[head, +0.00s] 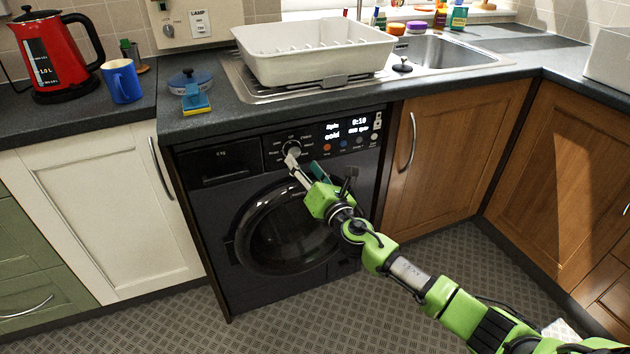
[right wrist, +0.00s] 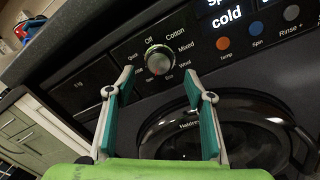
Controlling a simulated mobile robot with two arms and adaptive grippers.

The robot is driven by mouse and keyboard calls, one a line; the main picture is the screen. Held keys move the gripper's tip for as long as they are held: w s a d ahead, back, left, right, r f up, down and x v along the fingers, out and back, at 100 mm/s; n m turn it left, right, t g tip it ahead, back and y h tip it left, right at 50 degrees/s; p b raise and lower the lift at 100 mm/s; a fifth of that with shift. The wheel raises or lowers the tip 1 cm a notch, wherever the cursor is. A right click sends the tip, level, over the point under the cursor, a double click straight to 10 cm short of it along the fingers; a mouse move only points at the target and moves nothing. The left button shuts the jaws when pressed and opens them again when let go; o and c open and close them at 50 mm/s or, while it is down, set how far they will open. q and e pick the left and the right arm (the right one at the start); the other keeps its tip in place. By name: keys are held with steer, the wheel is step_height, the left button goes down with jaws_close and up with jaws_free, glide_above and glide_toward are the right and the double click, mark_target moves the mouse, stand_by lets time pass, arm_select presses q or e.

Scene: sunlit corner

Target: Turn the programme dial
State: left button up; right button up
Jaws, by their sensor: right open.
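The programme dial (right wrist: 159,59) is a round silver knob on the dark washing machine's control panel. Words such as Off, Cotton, Mixed, Wool and Quick ring it in the right wrist view. In the head view the dial (head: 291,149) is partly covered by my right gripper (head: 293,162). My right gripper also shows in the right wrist view (right wrist: 158,82), open, its fingers on either side of and below the dial, with nothing between them. I cannot tell whether a finger touches it. The display (head: 346,127) reads Spin, 0:10 and cold. My left gripper is out of view.
The round door (head: 285,228) is below the panel and looks closed. Coloured buttons (right wrist: 223,43) sit right of the dial.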

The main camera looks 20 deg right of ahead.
steer(key=s, duration=0.7)
steer(key=shift+d+f, duration=0.2)
steer(key=shift+d, duration=0.15)
steer(key=shift+s, duration=0.15)
